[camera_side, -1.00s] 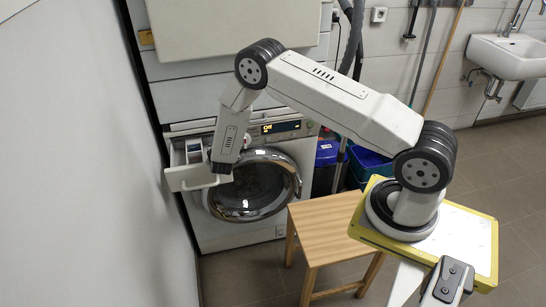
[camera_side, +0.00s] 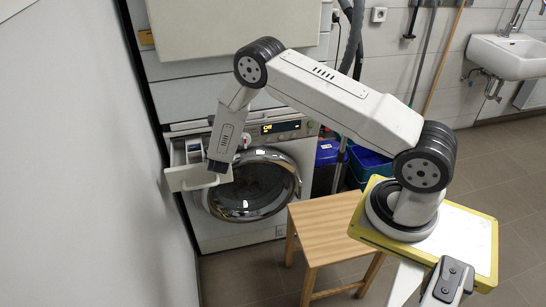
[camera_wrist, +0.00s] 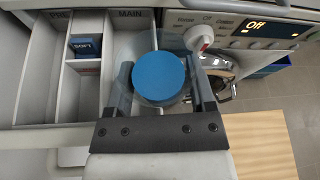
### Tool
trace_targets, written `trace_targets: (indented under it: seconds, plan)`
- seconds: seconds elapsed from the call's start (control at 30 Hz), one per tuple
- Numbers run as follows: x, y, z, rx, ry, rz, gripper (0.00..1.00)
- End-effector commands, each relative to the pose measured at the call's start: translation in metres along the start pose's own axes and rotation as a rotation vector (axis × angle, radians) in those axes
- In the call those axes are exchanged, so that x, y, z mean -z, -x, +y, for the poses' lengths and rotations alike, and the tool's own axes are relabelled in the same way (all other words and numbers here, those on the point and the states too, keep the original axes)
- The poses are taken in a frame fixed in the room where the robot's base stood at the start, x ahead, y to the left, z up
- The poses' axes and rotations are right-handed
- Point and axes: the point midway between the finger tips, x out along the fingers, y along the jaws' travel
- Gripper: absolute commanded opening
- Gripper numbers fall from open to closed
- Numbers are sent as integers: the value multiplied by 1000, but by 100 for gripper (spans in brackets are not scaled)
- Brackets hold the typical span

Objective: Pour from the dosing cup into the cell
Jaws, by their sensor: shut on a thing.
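The dosing cup (camera_wrist: 158,78) shows in the wrist view as a clear, round cup with a flat blue disc of contents seen from above. My gripper (camera_wrist: 163,88) is shut on it, one dark finger on each side. The cup looks upright, over the right edge of the open drawer (camera_wrist: 52,138). The drawer has cells marked PRE (camera_wrist: 40,60), SOFT (camera_wrist: 85,85) and MAIN (camera_wrist: 122,60). The cup partly covers the MAIN cell. In the side view, my gripper (camera_side: 218,166) is at the drawer's right front; the cup is too small to make out there.
The washer's control panel (camera_wrist: 260,32) with a dial (camera_wrist: 198,36) lies just right of the cup. The round door (camera_side: 260,185) is below the drawer. A wooden stool (camera_side: 330,225) stands in front. A wall (camera_side: 90,160) is close on the left.

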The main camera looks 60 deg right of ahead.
Motion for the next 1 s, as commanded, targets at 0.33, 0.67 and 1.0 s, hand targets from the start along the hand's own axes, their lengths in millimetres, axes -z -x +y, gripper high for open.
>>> trace_targets:
  seconds: [0.33, 0.67, 1.0]
  plan:
    - [0, 0, 0, 7, 11, -1, 10]
    - [-4, 2, -4, 58, 106, -7, 10]
    - [-8, 3, -6, 98, 183, -11, 10]
